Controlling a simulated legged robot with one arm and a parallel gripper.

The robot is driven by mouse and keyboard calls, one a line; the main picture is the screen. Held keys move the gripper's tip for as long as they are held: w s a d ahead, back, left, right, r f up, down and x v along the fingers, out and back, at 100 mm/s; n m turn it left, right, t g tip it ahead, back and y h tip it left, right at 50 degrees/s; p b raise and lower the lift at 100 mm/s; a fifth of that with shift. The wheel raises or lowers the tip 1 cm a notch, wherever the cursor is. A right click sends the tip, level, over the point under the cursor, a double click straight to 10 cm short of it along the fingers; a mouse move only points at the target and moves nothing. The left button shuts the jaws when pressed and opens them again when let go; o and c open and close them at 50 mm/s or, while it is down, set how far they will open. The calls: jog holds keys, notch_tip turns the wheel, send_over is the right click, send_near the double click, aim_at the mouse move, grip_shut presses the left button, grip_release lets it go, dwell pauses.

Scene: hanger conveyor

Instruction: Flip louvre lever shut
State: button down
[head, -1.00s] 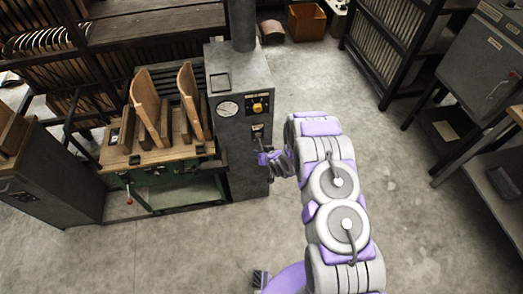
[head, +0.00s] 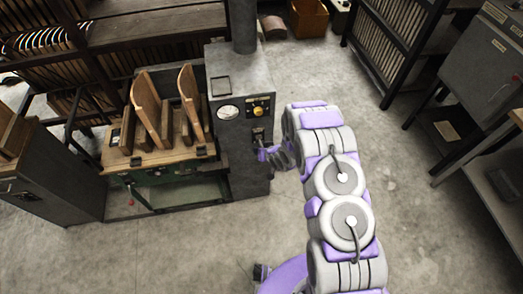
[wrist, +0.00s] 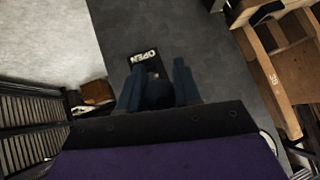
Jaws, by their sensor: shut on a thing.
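The grey metal cabinet (head: 238,165) stands left of my arm in the head view, with a gauge and a yellow knob on its front. The louvre lever's dark plate (head: 258,135) is below these. My gripper (head: 262,153) is at this plate. In the wrist view, a black plate marked OPEN (wrist: 146,58) lies beyond my fingers. The lever's dark round knob (wrist: 159,94) sits between the two fingers of my gripper (wrist: 156,88), which are shut on it. The lever's shaft is mostly hidden, so I cannot tell its angle.
A wooden-topped bench (head: 155,152) with upright curved boards adjoins the cabinet on the left. A red-knobbed lever (head: 130,201) hangs below its front edge. Slatted racks stand at the back right, and another grey cabinet (head: 485,50) stands far right. The floor around my arm is clear.

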jog(key=shift+w+a+r, duration=0.1)
jog(key=shift+w+r, duration=0.1)
jog(key=c, duration=1)
grip_release()
jog(key=shift+s, duration=0.1)
jog(key=shift+o, duration=1.1)
jog(key=shift+f, duration=0.1)
jog(key=p+v, duration=0.1)
jog(key=v, duration=1.6)
jog(key=shift+s, duration=0.15)
